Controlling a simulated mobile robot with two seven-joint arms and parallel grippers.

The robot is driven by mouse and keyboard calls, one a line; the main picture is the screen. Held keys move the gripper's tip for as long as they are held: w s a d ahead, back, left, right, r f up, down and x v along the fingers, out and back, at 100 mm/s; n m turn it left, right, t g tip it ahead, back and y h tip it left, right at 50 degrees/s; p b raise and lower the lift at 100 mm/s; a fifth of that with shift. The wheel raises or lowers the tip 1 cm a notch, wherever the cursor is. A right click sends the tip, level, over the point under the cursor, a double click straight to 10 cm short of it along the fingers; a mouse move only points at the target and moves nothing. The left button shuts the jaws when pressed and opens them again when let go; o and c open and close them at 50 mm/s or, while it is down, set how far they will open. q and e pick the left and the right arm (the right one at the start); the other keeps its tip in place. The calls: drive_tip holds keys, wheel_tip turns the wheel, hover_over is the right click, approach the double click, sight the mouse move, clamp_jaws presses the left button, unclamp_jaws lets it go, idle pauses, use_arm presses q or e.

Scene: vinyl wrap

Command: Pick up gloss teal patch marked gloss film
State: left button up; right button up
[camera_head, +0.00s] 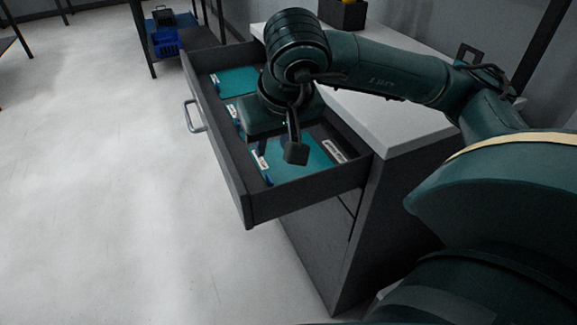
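An open dark drawer (249,200) holds flat teal patches. One teal patch (235,82) lies at the far end. Another teal patch (300,166) lies at the near end, with a small white label (260,160) at its left edge. The print is too small to read, so I cannot tell which patch is marked gloss film. My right gripper (292,150) reaches down into the drawer over the middle and near patches and hides part of them. One dark fingertip shows above the near patch; I cannot see whether the fingers are apart. My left gripper is out of view.
A rack with a blue bin (166,42) stands behind. The floor at left is clear.

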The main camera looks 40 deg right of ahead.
hover_over(269, 176)
drive_tip(key=s, duration=0.2)
drive_tip(key=f, duration=0.7)
drive_tip(key=shift+a+b, duration=0.3)
drive_tip(key=shift+b, duration=0.1)
drive_tip(key=x, duration=0.4)
drive_tip(key=shift+s+f, duration=0.15)
drive_tip(key=shift+f, duration=0.05)
drive_tip(key=shift+w+d+f, duration=0.1)
drive_tip(key=shift+w+f, duration=0.15)
drive_tip(key=shift+f, duration=0.15)
drive_tip(key=shift+c, duration=0.5)
clamp_jaws()
